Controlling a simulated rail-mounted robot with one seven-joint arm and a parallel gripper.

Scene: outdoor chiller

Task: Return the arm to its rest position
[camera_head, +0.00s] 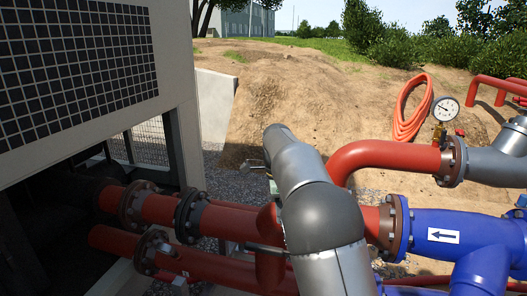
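My silver-grey arm rises from the bottom middle, leaning up and to the left, with a dark grey joint partway along it. It stands in front of the red pipe (227,222) and hides part of it. A small metallic part (252,164) sticks out just left of the arm's upper section. I cannot tell whether it is my gripper or a fitting behind. No fingers can be made out clearly, and nothing held is visible.
A chiller cabinet (165,60) with a dark grille fills the left. Red pipes with flanges (187,214) run across the front. A blue pipe (450,232), a pressure gauge (445,109) and a grey pipe (495,165) stand right. An orange hose (403,126) lies on the earth bank behind.

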